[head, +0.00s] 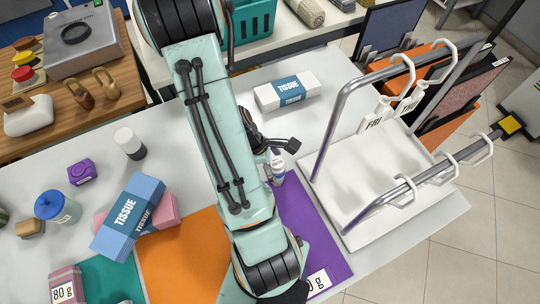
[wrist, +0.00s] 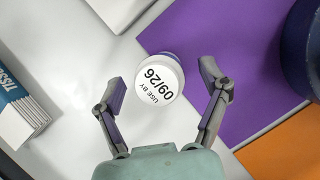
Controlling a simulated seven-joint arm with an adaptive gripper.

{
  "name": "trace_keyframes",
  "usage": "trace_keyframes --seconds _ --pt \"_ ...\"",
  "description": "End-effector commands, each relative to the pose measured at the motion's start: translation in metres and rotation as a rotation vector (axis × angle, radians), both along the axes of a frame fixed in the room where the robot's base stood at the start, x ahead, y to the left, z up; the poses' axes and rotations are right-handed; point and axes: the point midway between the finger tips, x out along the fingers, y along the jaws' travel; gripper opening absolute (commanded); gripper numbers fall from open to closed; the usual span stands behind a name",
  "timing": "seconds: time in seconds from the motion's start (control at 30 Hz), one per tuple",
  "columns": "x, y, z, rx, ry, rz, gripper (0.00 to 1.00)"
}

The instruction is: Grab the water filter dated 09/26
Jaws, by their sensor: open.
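The water filter, a small cylinder with a round white top reading "USE BY 09/26" (wrist: 160,82), stands at the edge of the purple mat in the wrist view. In the head view it appears as a small white and blue cylinder (head: 277,168), partly hidden by my arm. My gripper (wrist: 161,88) is open, with one finger on each side of the filter and visible gaps between them. In the head view, one dark finger of my gripper (head: 283,145) shows just above the filter; the rest is behind the arm.
A white tissue box (head: 287,92) lies behind the filter. A white tray (head: 385,185) with a metal rail and hangers stands to the right. A dark blue round thing (wrist: 308,48) is cut off at the wrist view's right edge. Blue and pink boxes lie left.

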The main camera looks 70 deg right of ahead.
Motion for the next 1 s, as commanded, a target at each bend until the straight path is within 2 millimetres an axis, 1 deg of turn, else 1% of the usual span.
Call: trace_keyframes --seconds 0.03,0.1,0.2,0.33,0.53,0.57,0.6,0.67,0.7,0.77,0.8,1.0 --pt "-0.004 0.0 -0.008 0.003 0.003 -0.003 0.75" --pt "-0.007 -0.001 -0.016 0.002 0.002 -0.001 0.75" --pt "-0.01 -0.003 -0.025 0.001 0.0 -0.002 0.75" --pt "-0.011 -0.004 -0.03 -0.001 -0.001 0.0 0.75" --pt "-0.011 -0.004 -0.03 -0.001 -0.002 0.001 0.75" --pt "-0.011 -0.004 -0.03 -0.001 -0.002 0.001 0.69" --pt "-0.011 -0.004 -0.03 -0.001 -0.002 0.001 0.57" --pt "-0.011 -0.004 -0.029 -0.001 -0.002 0.001 0.38" --pt "-0.011 -0.004 -0.029 -0.001 -0.002 0.001 0.25" --pt "-0.011 -0.004 -0.029 -0.001 -0.002 0.001 0.07" --pt "-0.011 -0.004 -0.029 -0.001 -0.002 0.001 0.03" --pt "-0.011 -0.004 -0.03 -0.001 -0.001 0.0 0.03"
